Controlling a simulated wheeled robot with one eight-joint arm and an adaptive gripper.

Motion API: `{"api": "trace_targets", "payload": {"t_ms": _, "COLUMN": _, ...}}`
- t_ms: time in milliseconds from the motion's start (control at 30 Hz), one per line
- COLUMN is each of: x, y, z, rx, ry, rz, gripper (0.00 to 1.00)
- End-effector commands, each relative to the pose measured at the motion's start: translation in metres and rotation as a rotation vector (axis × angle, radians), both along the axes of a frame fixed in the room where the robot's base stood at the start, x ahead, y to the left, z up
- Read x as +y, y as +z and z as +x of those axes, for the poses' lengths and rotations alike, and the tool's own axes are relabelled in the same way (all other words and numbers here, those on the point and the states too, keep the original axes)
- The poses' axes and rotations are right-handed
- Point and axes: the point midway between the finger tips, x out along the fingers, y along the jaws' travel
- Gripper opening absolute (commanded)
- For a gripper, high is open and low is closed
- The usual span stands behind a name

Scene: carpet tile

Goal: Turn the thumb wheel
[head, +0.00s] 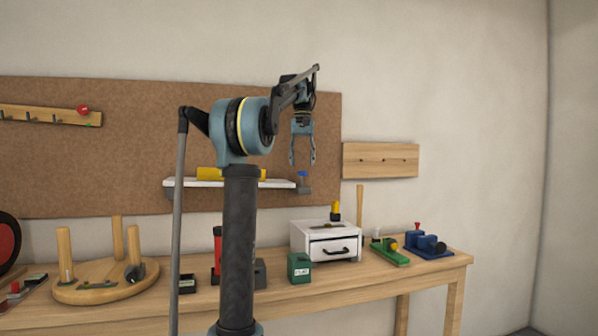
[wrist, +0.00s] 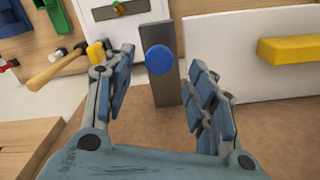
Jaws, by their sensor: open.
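A round blue knob (head: 303,174), which looks like the thumb wheel, sits on a dark grey block (head: 304,188) at the right end of the wall shelf. My gripper (head: 302,161) hangs fingers down just above it, open and empty. In the wrist view the blue knob (wrist: 159,60) shows between the two spread fingers, on the grey block (wrist: 166,88).
The white shelf (head: 215,184) carries a yellow bar (head: 210,173) left of the knob. A brown board (head: 70,160) is behind. Below, the wooden bench (head: 340,292) holds a white drawer box (head: 310,248), a green box (head: 299,268) and a round wooden stand (head: 75,293). Open air lies right of my gripper.

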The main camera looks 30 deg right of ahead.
Motion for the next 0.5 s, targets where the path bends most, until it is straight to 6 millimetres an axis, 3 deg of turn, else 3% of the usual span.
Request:
{"api": "trace_targets", "payload": {"t_ms": 200, "x": 0.000, "y": -0.024, "z": 0.000, "rx": 0.000, "ry": 0.001, "rz": 0.000, "gripper": 0.51}}
{"api": "trace_targets", "payload": {"t_ms": 500, "x": 0.001, "y": -0.034, "z": 0.000, "rx": 0.000, "ry": 0.002, "rz": 0.000, "gripper": 0.51}}
